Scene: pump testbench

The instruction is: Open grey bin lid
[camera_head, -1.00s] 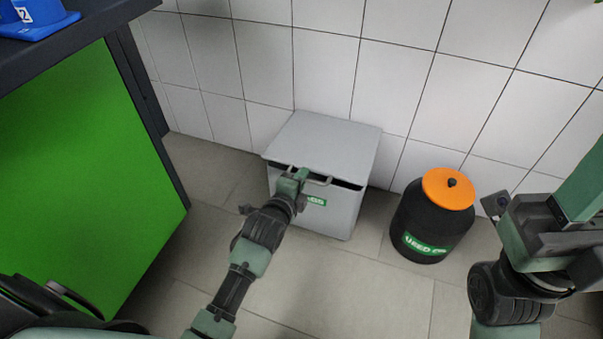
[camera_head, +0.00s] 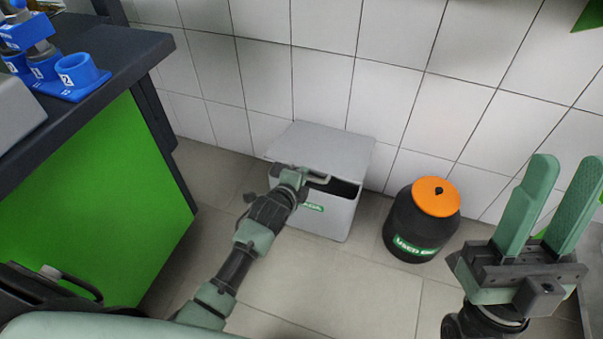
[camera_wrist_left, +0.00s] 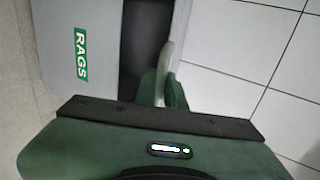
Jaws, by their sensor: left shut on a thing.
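The grey bin (camera_head: 325,213) stands on the floor against the tiled wall, with a green label on its front that reads RAGS in the left wrist view (camera_wrist_left: 81,55). Its grey lid (camera_head: 325,150) is partly raised at the front, with a dark gap under the front edge. My left gripper (camera_head: 297,175) is at the lid's front edge, shut on the lid handle (camera_head: 319,180). In the left wrist view the fingers (camera_wrist_left: 162,92) close around the pale handle. My right gripper (camera_head: 545,205) is raised at the right, fingers apart and empty.
A black barrel (camera_head: 405,225) with an orange lid (camera_head: 436,196) stands right of the bin. A green-sided bench (camera_head: 110,205) with a dark top and blue holders (camera_head: 78,75) is at the left. Floor in front of the bin is clear.

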